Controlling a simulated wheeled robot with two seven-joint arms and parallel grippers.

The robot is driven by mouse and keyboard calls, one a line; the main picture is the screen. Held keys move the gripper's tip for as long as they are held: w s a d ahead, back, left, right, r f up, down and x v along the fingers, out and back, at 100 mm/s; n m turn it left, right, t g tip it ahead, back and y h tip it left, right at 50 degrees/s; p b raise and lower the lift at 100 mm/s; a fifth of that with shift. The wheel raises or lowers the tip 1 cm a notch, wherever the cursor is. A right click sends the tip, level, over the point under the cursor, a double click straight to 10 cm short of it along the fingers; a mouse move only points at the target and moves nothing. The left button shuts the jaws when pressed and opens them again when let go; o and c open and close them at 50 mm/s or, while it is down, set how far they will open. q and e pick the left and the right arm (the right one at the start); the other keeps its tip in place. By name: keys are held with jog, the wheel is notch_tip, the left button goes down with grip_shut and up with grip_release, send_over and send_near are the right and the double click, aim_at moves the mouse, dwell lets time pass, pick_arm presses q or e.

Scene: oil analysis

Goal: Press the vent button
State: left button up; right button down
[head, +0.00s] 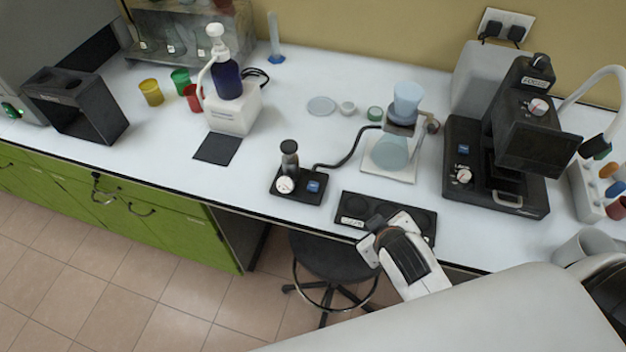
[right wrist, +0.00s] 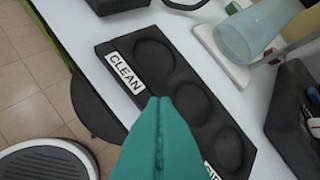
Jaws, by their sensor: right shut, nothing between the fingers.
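A small black pump unit (head: 298,186) stands near the front edge of the white bench, with a white dial, a dark cylinder and a blue button (head: 313,186). The button's lettering is too small to read. A black hose runs from the unit to a glass filter flask (head: 392,150). My right gripper (head: 373,236) is to the right of the pump unit, over the front edge of a black tray (head: 418,214), apart from the button. In the right wrist view its teal fingers (right wrist: 156,104) are closed together and empty above the tray. My left gripper is out of view.
The tray has round wells and a "CLEAN" label (right wrist: 125,72). A black microscope-like instrument (head: 500,150) with another blue button stands at right. A white bottle base (head: 233,110), coloured cups and a black box stand left.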

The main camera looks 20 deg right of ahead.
jog(key=w+r+n+t+h, duration=0.1)
jog(key=w+r+n+t, duration=0.5)
jog(key=w+r+t, duration=0.5)
jog(key=w+a+r+n+t+y, duration=0.2)
jog(key=a+r+n+y, duration=0.3)
jog(key=r+n, duration=0.5)
jog(key=s+a+r+n+g+y, duration=0.15)
jog(key=a+n+g+y, duration=0.8)
jog(key=n, duration=1.05)
jog(key=w+d+f+n+g+h, duration=0.2)
jog(key=d+f+n, duration=0.1)
jog(key=f+n, duration=0.3)
jog(key=w+d+f+n+g+h, duration=0.1)
jog(key=d+f+n+g+h, duration=0.1)
jog(key=f+n, duration=0.4)
jog(key=shift+w+d+f+n+h+p, duration=0.15)
jog(key=shift+w+d+n+h+p, duration=0.2)
jog(key=shift+d+h, duration=0.4)
